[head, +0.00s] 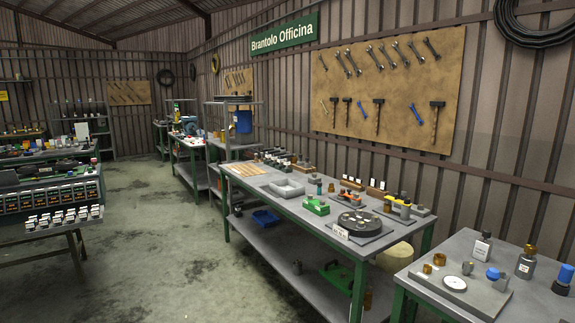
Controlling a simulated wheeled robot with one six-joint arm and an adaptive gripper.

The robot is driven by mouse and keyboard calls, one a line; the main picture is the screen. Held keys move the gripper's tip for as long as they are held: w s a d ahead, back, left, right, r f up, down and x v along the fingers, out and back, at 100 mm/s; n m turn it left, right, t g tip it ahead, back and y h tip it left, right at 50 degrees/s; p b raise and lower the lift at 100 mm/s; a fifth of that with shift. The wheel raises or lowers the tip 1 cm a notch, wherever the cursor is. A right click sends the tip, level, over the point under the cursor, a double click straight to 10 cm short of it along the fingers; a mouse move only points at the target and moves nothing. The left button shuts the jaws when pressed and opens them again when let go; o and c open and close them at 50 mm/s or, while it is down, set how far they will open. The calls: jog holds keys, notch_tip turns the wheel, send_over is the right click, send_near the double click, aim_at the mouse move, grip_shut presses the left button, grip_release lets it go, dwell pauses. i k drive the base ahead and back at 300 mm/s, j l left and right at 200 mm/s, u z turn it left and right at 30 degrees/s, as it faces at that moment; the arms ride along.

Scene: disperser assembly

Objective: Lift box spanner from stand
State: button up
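I cannot pick out the box spanner or its stand for certain in the head view; the small parts on the benches are too small to tell apart. Several small upright pieces stand on dark and brown blocks along the back of the middle workbench (268,200). A dark round disc (360,222) lies at that bench's near right end, with a white label card (341,233) in front of it. A green block (316,206) sits to the disc's left. My gripper does not show in this view.
A second bench at lower right carries a grey plate (480,297) with a white disc (455,284), brass pieces (439,259) and bottles (526,262). A grey tray (287,188) lies on the middle bench. The floor (165,250) left of it is clear. Wrenches and hammers hang on a wall board (385,80).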

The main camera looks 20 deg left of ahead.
aim_at(286, 163)
jog(key=i+l, duration=0.15)
jog(key=i, duration=0.45)
jog(key=i+j+u, duration=0.15)
jog(key=i+u, duration=0.25)
jog(key=i, duration=0.15)
jog(key=i+u, duration=0.4)
jog(key=i+l+u, duration=0.25)
jog(key=i+u, duration=0.15)
jog(key=i, duration=0.25)
jog(key=i+j+u, duration=0.1)
jog(key=i+u, duration=0.2)
jog(key=i, duration=0.6)
jog(key=i+l+u, duration=0.15)
jog(key=i+u, duration=0.15)
jog(key=i, duration=0.6)
